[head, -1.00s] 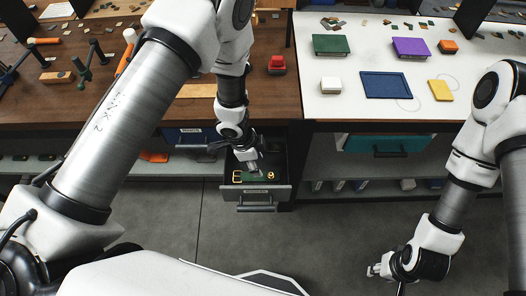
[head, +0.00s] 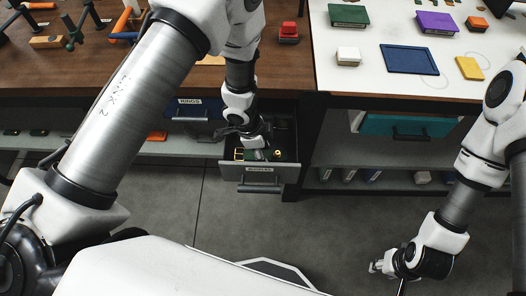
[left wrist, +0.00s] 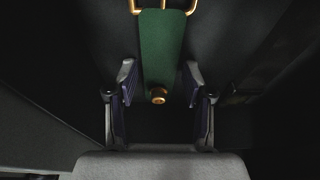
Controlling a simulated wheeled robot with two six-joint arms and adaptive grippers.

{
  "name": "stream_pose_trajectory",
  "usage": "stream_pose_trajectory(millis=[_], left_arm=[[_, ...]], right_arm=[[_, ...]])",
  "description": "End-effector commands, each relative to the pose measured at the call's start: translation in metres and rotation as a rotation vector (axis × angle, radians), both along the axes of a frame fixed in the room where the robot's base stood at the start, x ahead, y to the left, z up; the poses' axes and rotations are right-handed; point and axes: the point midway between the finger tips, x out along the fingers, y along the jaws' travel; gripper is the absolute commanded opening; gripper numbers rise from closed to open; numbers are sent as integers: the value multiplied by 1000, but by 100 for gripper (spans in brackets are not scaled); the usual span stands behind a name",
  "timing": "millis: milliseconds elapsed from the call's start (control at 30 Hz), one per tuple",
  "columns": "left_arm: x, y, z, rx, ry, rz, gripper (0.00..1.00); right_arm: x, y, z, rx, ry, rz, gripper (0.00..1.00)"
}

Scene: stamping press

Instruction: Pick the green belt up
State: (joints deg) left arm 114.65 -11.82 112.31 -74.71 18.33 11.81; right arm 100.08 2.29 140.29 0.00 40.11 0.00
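The green belt (left wrist: 160,45) lies in the open drawer (head: 260,188) under the brown bench. In the left wrist view it runs upright between my finger lines, with a brass buckle at the top and a round brass piece at its near end. In the head view its brass buckle (head: 239,154) shows at the drawer's left side. My left gripper (left wrist: 160,85) is inside the drawer, fingers apart on either side of the belt's near end, not visibly touching it. My right gripper (head: 376,266) hangs empty over the floor at the right; its finger gap is too small to judge.
The drawer walls surround my left gripper closely. Bench tops hold tools, a red block (head: 289,30) and coloured books. The floor in front is clear.

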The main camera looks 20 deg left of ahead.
Motion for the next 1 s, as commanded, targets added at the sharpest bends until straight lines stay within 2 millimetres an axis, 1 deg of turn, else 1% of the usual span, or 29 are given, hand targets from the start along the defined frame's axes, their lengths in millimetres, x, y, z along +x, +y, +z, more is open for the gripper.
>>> stream_pose_trajectory(millis=[33, 67, 100, 267, 367, 1000], left_arm=[[-1, 0, 2, 1, 4, 0, 24], [-1, 0, 2, 1, 4, 0, 16], [-2, 0, 1, 1, 5, 0, 16], [-1, 0, 2, 1, 4, 0, 16], [-1, 0, 6, 1, 4, 0, 16], [-1, 0, 49, 1, 3, -1, 16]], right_arm=[[0, 0, 4, 0, -1, 0, 40], [1, 0, 4, 0, -2, 0, 40], [1, 0, 4, 0, -2, 0, 40], [1, 0, 5, 0, -2, 0, 40], [1, 0, 9, 0, -2, 0, 40], [1, 0, 57, 0, -2, 0, 40]])
